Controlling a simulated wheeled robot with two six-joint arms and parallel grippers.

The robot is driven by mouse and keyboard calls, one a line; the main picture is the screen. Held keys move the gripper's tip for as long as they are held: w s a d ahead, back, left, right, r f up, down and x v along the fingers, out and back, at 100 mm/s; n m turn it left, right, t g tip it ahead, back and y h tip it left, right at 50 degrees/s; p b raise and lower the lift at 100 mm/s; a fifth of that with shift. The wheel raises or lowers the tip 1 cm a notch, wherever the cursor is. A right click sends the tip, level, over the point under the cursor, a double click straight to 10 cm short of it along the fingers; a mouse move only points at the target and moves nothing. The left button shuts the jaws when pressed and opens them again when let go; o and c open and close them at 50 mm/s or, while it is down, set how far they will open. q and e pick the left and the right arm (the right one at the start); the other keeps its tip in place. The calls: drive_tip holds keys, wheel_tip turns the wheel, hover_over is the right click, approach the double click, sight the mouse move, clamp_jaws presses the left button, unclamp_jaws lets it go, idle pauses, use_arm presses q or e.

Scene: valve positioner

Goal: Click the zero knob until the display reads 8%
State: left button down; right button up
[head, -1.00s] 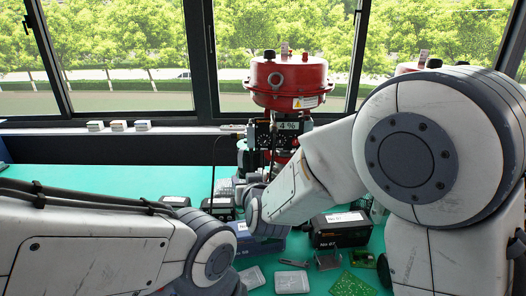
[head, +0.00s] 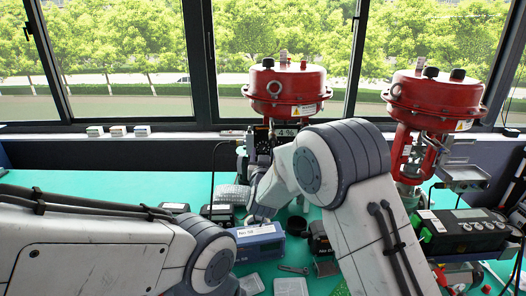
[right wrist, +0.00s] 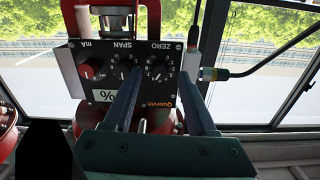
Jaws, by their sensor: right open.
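The valve positioner (right wrist: 73,74) is a dark box that shows upside down in the right wrist view. In the head view, the display (head: 286,132) reads 4 %. In the wrist view it is partly hidden and only a % sign shows. My right gripper (right wrist: 159,78) is open, its two fingers on either side of the zero knob. I cannot tell whether they touch it. My left gripper is out of view.
The positioner sits below a red actuator (head: 288,88). A second red valve (head: 432,100) stands to the right, near a black instrument (head: 463,230). A blue-grey box (head: 258,243) and small parts lie on the green bench (head: 100,182), which is clear at far left.

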drive_tip(key=shift+w, duration=0.45)
clamp_jaws()
drive_tip(key=m+b, duration=0.2)
drive_tip(key=b, duration=0.2)
drive_tip(key=shift+f+m, duration=0.2)
drive_tip(key=shift+m, duration=0.2)
drive_tip(key=m+b, duration=0.2)
drive_tip(key=b, duration=0.1)
drive_tip(key=shift+r+m+b, duration=0.15)
drive_tip(key=shift+m+b, duration=0.2)
drive_tip(key=shift+m, duration=0.15)
